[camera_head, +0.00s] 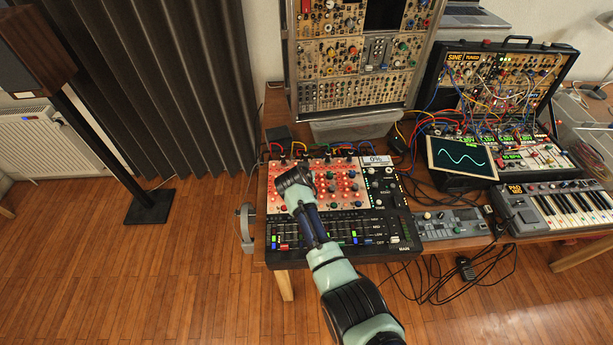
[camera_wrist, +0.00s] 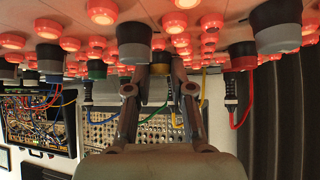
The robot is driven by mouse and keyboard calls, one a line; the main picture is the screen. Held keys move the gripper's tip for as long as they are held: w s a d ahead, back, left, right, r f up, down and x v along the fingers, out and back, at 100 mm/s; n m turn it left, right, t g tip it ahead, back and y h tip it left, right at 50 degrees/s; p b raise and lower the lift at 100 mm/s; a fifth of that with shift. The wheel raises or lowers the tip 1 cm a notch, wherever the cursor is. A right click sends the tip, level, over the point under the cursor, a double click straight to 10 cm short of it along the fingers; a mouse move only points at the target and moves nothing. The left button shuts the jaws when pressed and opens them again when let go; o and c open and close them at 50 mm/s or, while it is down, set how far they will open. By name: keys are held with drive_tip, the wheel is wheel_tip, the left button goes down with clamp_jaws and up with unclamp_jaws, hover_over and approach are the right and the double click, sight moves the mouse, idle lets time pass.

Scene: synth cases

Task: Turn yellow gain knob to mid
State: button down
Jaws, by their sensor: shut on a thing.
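My gripper (camera_head: 293,180) points down over the red-lit knob field of the mixer (camera_head: 324,262). In the wrist view my two fingers (camera_wrist: 159,68) are close together around a small knob. The knob stays attached to the panel. Its pointer cannot be seen, so its setting cannot be told. In the head view my gripper and wrist hide it.
Neighbouring knobs stand close: a black and grey knob (camera_wrist: 134,42), a green one (camera_wrist: 97,69) and a blue one (camera_wrist: 52,60). Cables run along the mixer's back edge. A small groovebox (camera_head: 450,223) and a keyboard (camera_head: 565,208) stand to the right.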

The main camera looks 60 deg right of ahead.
drive_tip(key=shift+f, duration=0.1)
drive_tip(key=c, duration=1)
unclamp_jaws()
drive_tip(key=v, duration=1.2)
